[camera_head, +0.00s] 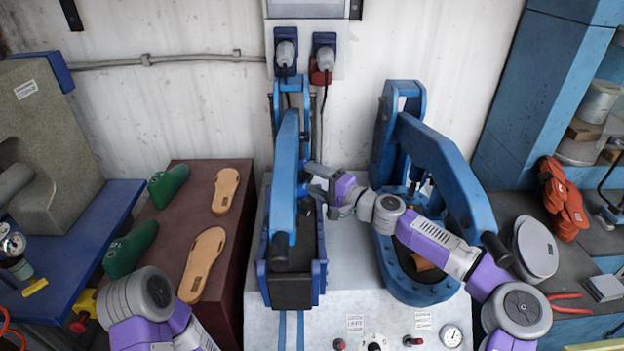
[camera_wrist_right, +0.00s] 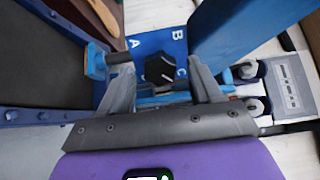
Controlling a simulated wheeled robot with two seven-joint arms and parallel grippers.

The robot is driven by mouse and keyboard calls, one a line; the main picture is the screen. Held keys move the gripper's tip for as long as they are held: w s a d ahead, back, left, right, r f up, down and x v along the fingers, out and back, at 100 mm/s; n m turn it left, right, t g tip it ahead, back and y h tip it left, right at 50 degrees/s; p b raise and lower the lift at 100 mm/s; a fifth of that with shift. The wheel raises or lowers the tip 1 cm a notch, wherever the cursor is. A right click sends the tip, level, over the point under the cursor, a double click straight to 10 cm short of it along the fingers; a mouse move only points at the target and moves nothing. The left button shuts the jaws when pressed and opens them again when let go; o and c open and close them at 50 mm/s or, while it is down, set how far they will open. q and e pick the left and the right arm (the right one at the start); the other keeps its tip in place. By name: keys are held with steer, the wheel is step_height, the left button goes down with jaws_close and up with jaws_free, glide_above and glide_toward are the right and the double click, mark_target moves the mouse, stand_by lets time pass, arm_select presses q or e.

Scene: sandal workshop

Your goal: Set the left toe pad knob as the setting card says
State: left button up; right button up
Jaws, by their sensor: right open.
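The left toe pad knob (camera_wrist_right: 160,69) is black and sits on a blue plate (camera_wrist_right: 148,42) lettered A, B and C in the right wrist view. I cannot clearly tell which letter it points to. My right gripper (camera_wrist_right: 160,80) is open, with one finger on each side of the knob; contact is not clear. In the head view my right gripper (camera_head: 322,184) is beside the left blue press (camera_head: 289,180) and the knob is not distinguishable. No setting card is readable. My left gripper is out of view; only its arm shows at lower left.
The right blue press (camera_head: 440,165) stands close behind my right arm. Two tan soles (camera_head: 205,258) and green lasts (camera_head: 130,248) lie on a brown-red bench at left. Small labels (camera_head: 355,323), a dial and a gauge (camera_head: 452,336) are on the machine's front.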

steer(key=v, duration=0.6)
steer(key=shift+s+d+p, duration=0.3)
steer(key=shift+p, duration=0.05)
steer(key=shift+f, duration=0.1)
